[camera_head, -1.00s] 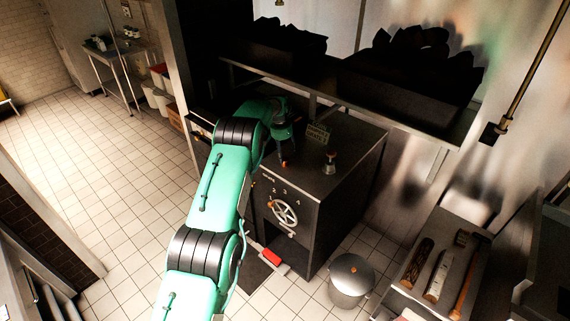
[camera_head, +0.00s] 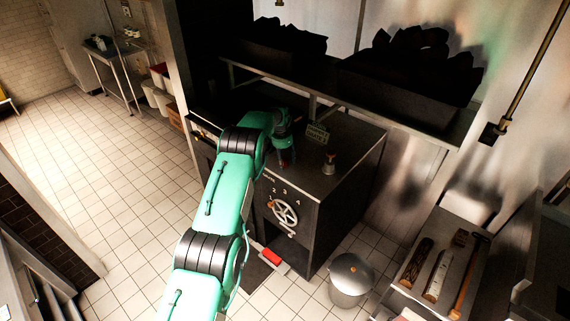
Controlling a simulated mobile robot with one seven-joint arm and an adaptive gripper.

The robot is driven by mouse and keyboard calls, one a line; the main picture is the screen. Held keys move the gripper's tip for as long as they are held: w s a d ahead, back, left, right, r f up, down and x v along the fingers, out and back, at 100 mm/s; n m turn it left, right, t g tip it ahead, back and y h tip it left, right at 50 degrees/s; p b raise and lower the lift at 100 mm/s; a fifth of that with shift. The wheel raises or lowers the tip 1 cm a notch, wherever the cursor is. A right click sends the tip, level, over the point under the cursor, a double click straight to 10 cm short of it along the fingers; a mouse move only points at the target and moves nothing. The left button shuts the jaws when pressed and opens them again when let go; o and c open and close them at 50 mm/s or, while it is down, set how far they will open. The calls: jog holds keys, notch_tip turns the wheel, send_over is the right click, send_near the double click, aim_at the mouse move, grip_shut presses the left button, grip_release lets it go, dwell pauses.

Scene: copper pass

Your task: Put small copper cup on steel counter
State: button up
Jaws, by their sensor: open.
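My gripper (camera_head: 285,158) is open, low over the left part of a dark metal counter top (camera_head: 345,143) on a block with a wheel. A small cup-like object (camera_head: 329,162), coppery and grey, stands upright near the counter's front edge, to the right of my gripper and apart from it. I cannot tell whether it is the small copper cup. A small orange-red spot shows at my gripper's fingertips; it is too small to tell what it is. My arm hides the counter's left part.
A shelf (camera_head: 405,121) with dark bins runs above the back. A lidded bin (camera_head: 351,280) stands on the floor. A tray (camera_head: 465,240) with tools is at right. The tiled floor at left is clear.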

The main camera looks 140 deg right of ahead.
jog(key=c, duration=1.3)
jog(key=shift+o, duration=0.2)
jog(key=shift+r, duration=0.1)
jog(key=shift+r, duration=1.6)
jog(key=w+a+r+b, duration=0.1)
jog(key=w+a, duration=0.7)
jog(key=w, duration=0.5)
jog(key=shift+w+r+b, duration=0.3)
jog(key=shift+w, duration=0.05)
